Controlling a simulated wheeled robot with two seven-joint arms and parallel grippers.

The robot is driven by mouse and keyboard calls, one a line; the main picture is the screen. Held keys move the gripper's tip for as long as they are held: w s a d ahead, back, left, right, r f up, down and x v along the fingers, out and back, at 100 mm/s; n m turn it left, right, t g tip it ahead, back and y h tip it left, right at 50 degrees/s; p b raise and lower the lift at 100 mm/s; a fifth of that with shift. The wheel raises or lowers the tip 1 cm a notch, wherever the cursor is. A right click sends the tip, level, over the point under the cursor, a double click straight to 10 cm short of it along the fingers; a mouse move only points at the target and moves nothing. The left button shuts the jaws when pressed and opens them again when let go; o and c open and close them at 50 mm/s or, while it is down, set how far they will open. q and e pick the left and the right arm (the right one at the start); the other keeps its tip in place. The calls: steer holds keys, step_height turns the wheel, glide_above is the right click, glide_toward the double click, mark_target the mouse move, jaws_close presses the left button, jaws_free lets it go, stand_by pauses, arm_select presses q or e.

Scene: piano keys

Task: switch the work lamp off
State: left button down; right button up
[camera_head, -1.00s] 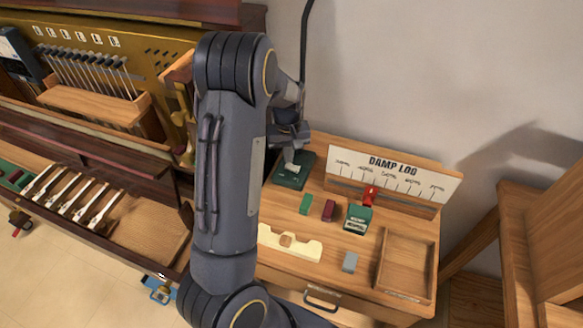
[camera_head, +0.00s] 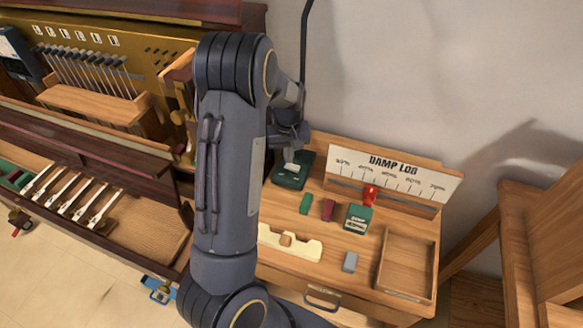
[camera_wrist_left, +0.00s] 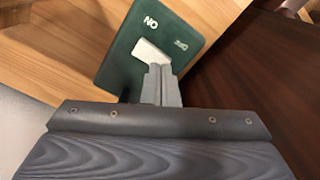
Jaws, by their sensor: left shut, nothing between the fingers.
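The lamp's switch box (camera_head: 290,178) is a dark green block at the back left of the wooden desk. In the left wrist view its green face (camera_wrist_left: 122,62) carries an upside-down "ON" and a second small label that is hard to read. A white rocker (camera_wrist_left: 148,52) sits on that face. My left gripper (camera_head: 291,164) is shut and empty, with its fingertips (camera_wrist_left: 159,68) right at the rocker. I cannot tell whether they press it, and they hide part of it. A dark lamp stem (camera_head: 305,40) rises behind my arm. The lamp head is out of view.
Small green and maroon blocks (camera_head: 328,210), a green box (camera_head: 358,218), a red piece (camera_head: 370,194) and an open wooden tray (camera_head: 432,272) occupy the desk. The "DAMP LOG" board (camera_head: 395,172) stands at its back. The piano (camera_head: 90,140) is on the left, a chair (camera_head: 545,240) on the right.

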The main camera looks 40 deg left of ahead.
arm_select(q)
steer(key=shift+f+b, duration=0.55)
steer(key=shift+f, duration=0.3)
steer(key=shift+r, duration=0.1)
steer(key=shift+r+p, duration=2.75)
steer(key=shift+r, duration=0.75)
steer(key=s+d+r+m+t+h, duration=0.4)
steer(key=s+d+r+m, duration=0.1)
steer(key=s+d+r, duration=1)
steer(key=s+d+m+t, duration=0.1)
steer(key=s+d+m, duration=0.2)
steer(key=s, duration=0.5)
steer(key=shift+s+d+f+t, duration=0.15)
steer(key=shift+d+f+t, duration=0.15)
steer(key=shift+d, duration=0.05)
